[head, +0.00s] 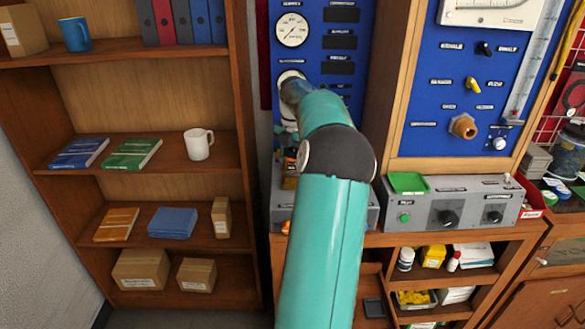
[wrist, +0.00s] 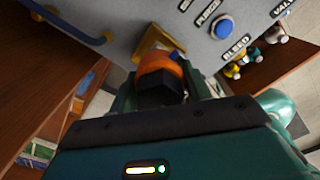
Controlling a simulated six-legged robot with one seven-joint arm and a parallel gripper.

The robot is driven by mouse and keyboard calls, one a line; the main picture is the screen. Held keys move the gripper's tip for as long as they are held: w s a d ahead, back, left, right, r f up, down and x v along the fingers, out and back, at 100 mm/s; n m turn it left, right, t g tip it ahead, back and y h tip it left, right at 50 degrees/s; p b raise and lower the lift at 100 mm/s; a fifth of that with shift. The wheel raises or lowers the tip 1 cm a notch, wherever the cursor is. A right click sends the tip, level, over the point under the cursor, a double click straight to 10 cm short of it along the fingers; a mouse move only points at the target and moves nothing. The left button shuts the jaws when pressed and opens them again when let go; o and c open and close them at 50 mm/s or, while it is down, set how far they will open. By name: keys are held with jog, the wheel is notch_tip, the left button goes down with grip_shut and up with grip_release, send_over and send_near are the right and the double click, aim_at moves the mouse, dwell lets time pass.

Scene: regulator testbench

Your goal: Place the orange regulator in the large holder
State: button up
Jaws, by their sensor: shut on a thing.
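The orange regulator (wrist: 160,66) is between the fingers of my gripper (wrist: 162,88) in the wrist view, with its black part toward the camera. The gripper is shut on it. Just beyond the regulator, a yellow-brown angular bracket (wrist: 152,38) sits against a grey panel; I cannot tell whether it is the large holder, or whether the regulator touches it. In the head view my teal arm covers most of the gripper, and only a small orange patch (head: 289,165) shows left of the arm.
The grey panel (wrist: 195,55) has a blue button (wrist: 222,27) and labels PURGE and BLEED. A blue gauge panel (head: 318,20) stands behind my arm. A wooden shelf (head: 150,185) is at left; a grey control box (head: 462,205) with a green tray (head: 408,182) is at right.

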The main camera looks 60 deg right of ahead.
jog(key=shift+w+f, duration=0.15)
jog(key=shift+f, duration=0.7)
jog(key=shift+w+f, duration=0.1)
jog(key=shift+f, duration=0.7)
jog(key=shift+s+f, duration=0.1)
jog(key=shift+f, duration=0.05)
jog(key=o, duration=1.5)
notch_tip(320, 180, up, 12)
jog(key=shift+r, duration=0.15)
